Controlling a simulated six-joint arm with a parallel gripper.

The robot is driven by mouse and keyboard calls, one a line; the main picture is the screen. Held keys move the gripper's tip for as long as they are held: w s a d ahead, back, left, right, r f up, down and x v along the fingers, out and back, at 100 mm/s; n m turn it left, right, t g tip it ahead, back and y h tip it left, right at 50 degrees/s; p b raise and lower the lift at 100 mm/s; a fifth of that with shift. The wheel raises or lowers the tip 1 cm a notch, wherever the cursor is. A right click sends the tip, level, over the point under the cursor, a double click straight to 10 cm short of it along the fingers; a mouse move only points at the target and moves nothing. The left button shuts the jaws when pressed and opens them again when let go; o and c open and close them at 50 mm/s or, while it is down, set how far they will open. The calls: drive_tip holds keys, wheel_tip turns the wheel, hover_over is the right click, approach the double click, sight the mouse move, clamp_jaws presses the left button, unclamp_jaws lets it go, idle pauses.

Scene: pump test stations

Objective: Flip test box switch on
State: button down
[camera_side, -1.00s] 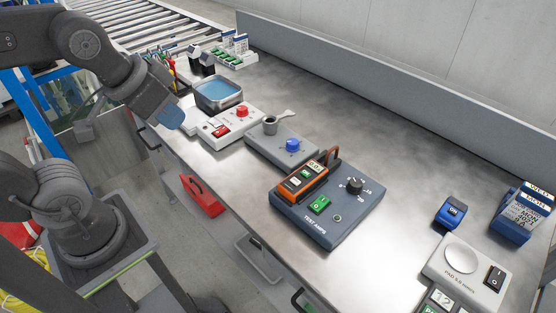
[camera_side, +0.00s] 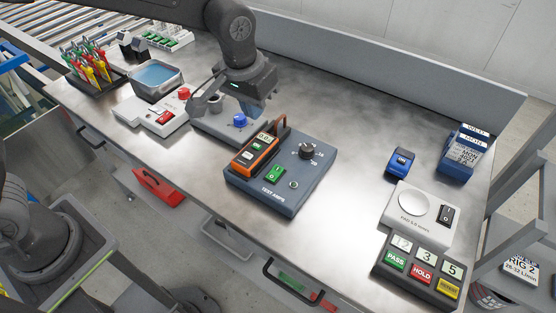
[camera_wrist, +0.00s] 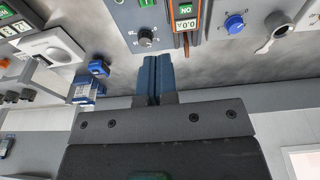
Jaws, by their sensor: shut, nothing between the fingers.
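The test box is a dark blue-grey box labelled TEST AMPS (camera_side: 262,203), in the middle of the bench in the side view. It carries a green rocker switch (camera_side: 275,174), a black dial (camera_side: 306,151) and an orange-framed meter (camera_side: 254,155). I cannot tell the switch's position. In the wrist view the box (camera_wrist: 128,22) is at the top, with the dial (camera_wrist: 145,38) near my fingertips and the green switch (camera_wrist: 146,3) cut by the edge. My gripper (camera_wrist: 154,60) has its blue fingers shut together and empty. In the side view it hangs behind the box, above the bench.
A white pad station (camera_side: 408,222), a blue clip-like device (camera_side: 400,161) and a PASS/HOLD panel (camera_side: 420,268) stand right. Bare bench lies behind the box.

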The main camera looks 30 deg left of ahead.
sight(279, 167)
drive_tip(key=d+f, duration=0.1)
drive_tip(key=w+d+f, duration=0.1)
drive_tip(key=d+f, duration=0.1)
drive_tip(key=shift+w+f, duration=0.3)
drive_tip(key=shift+w, duration=0.1)
drive_tip(key=f, duration=0.4)
drive_tip(key=w+f, duration=0.1)
drive_tip(key=f, duration=0.4)
drive_tip(key=w+f, duration=0.1)
drive_tip(key=f, duration=0.4)
